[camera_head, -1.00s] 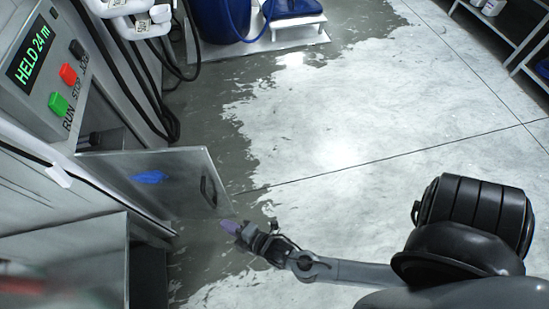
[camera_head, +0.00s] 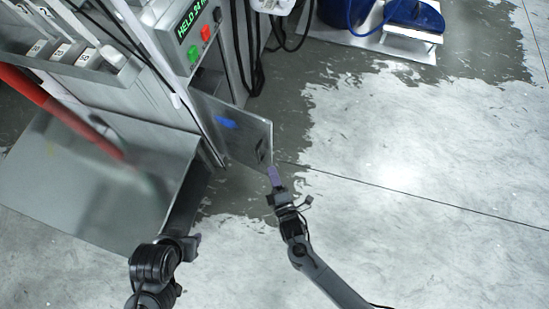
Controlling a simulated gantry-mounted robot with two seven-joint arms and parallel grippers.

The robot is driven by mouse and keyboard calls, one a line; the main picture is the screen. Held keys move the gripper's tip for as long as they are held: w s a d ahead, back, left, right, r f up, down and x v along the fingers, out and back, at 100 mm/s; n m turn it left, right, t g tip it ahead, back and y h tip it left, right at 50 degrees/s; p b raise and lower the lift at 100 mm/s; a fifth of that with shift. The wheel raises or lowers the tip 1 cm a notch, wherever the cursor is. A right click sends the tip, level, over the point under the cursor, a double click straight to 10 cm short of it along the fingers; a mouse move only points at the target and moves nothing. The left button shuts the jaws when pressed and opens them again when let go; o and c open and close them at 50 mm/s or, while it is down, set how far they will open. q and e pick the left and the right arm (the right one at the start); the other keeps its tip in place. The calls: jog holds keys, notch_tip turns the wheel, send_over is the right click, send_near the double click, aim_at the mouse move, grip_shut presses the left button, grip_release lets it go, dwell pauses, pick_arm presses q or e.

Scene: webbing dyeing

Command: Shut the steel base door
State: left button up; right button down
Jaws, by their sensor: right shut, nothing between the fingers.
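The steel base door (camera_head: 232,133) stands open, swung out from the lower front of the machine cabinet. It has a blue smear and a dark handle (camera_head: 260,151) near its free edge. My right gripper (camera_head: 274,174) is shut and empty, its purple-tipped fingers at the lower free corner of the door. I cannot tell whether they touch it. My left arm shows at the bottom left, with what looks like my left gripper (camera_head: 194,243) at its end, below the door and away from it. Its jaws cannot be made out.
The control panel (camera_head: 196,35) with a lit display and green and red buttons is above the door. A steel sheet-like surface (camera_head: 90,185) and a blurred red bar (camera_head: 60,110) are at left. Blue containers (camera_head: 415,15) stand at the back. Open, partly wet floor lies to the right.

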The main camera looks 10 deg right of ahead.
jog(key=b, duration=0.3)
send_near(268, 133)
jog(key=w+a, duration=0.3)
jog(key=a, duration=0.1)
jog(key=shift+w+d+f+b, duration=0.15)
jog(key=shift+w+d+b, duration=0.35)
jog(key=shift+w+d, duration=0.75)
jog(key=shift+w, duration=0.2)
jog(key=shift+d, duration=0.15)
